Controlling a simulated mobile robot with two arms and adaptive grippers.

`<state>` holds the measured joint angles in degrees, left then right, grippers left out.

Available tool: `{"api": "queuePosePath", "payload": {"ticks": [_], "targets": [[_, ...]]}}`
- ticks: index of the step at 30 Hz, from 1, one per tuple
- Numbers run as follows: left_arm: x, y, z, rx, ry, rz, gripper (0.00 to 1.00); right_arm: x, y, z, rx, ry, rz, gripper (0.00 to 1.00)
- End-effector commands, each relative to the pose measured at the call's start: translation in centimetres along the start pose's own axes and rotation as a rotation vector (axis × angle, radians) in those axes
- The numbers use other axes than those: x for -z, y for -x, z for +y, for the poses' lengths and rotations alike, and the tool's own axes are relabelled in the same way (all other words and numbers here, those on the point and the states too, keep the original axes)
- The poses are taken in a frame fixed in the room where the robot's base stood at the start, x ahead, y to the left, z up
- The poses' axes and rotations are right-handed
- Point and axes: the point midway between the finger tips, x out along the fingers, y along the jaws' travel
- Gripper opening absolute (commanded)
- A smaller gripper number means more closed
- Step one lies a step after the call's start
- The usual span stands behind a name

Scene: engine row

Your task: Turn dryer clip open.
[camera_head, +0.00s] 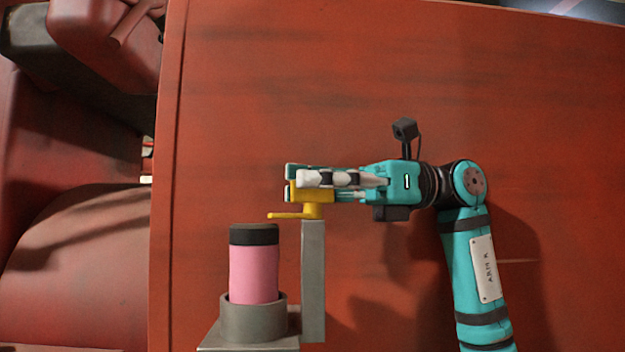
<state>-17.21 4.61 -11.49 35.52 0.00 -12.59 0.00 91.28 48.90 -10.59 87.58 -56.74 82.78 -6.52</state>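The yellow clip (312,211) sits on top of an upright grey post (313,280). Its thin arm points left, above and just right of a pink cylinder with a black top (254,270), which looks like the dryer. The cylinder stands upright in a round grey holder (252,320). My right gripper (294,184) comes in from the right and lies level at the clip's upper block, its fingertips overlapping it. I see the fingers edge-on, so I cannot tell whether they are closed on the block. My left gripper is not in view.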

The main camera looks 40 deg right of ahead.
Motion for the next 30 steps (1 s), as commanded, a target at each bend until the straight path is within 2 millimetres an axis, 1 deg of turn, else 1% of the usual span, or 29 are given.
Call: {"api": "queuePosePath", "payload": {"ticks": [5,8,15,18,21,25,30], "targets": [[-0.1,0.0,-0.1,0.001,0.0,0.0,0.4,-0.9,0.1,0.0,0.0,0.002,-0.002,0.32],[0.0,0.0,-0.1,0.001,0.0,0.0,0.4,-2.2,0.0,0.1,-0.001,0.004,-0.003,0.32],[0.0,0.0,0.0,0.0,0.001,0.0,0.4,-6.6,0.0,0.1,-0.002,0.002,-0.003,0.32],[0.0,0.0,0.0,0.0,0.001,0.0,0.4,-8.1,0.0,0.1,-0.001,0.001,-0.002,0.32],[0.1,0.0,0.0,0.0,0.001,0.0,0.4,-9.2,0.0,0.0,-0.002,0.001,-0.001,0.32],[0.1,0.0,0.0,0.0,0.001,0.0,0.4,-9.8,0.0,0.0,0.0,0.0,-0.001,0.32],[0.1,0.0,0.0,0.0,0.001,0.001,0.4,-10.0,0.0,0.0,0.0,0.0,0.0,0.32]]}}
